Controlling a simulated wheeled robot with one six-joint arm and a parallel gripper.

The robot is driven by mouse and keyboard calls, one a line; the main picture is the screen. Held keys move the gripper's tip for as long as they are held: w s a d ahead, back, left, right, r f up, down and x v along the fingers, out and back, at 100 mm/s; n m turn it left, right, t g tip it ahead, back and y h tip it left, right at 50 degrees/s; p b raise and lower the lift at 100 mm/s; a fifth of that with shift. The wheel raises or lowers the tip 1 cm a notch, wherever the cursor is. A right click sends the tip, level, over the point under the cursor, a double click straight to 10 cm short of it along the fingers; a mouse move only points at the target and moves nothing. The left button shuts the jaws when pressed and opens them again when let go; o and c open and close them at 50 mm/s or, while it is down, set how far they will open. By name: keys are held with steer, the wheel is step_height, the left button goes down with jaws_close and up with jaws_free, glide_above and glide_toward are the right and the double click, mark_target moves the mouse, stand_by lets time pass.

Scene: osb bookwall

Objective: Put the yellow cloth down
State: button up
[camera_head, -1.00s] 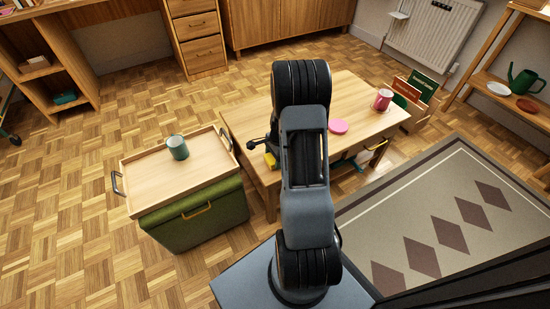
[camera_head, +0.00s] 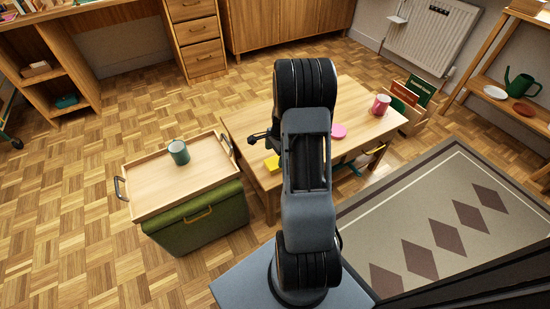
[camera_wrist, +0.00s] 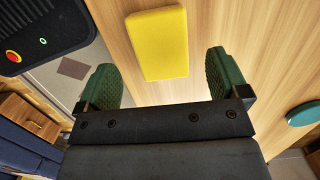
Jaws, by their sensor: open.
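The yellow cloth (camera_head: 272,162) lies flat as a small block-like rectangle on the near left part of the low wooden table (camera_head: 257,121). In the wrist view, the yellow cloth (camera_wrist: 157,43) rests on the wood, beyond the fingertips and apart from them. My gripper (camera_wrist: 166,82) is open, with its two green pads spread wide and nothing between them. In the head view my arm hides most of the gripper and the middle of the table.
A tray (camera_head: 146,201) with a green mug (camera_head: 179,153) sits on a green box (camera_head: 200,222) at left. A patterned rug (camera_head: 400,215) lies at right.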

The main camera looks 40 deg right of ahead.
steer(key=a+r+n+p, duration=0.2)
steer(key=a+r+n, duration=0.25)
steer(key=r, duration=0.75)
steer(key=s+a+r+n+t+h, duration=0.1)
steer(key=s+a+r+n, duration=0.4)
steer(key=s+a+n, duration=0.1)
steer(key=s+a+r+n+t, duration=0.1)
steer(key=s+a+r+n, duration=0.4)
steer(key=a+n, duration=0.4)
steer(key=shift+s+a+t+h, duration=0.3)
steer(key=shift+s+a+h, duration=0.1)
steer(key=shift+s+a, duration=0.25)
steer(key=w+r+p+v, duration=0.1)
steer(key=w+p+v, duration=0.2)
steer(key=p+v, duration=1.1)
steer(key=w+p+v, duration=0.4)
steer(key=p+v, duration=1)
steer(key=v, duration=0.1)
steer(key=shift+a+r+t+p, duration=0.2)
steer(key=shift+r+t+p, duration=0.15)
steer(key=shift+r, duration=0.3)
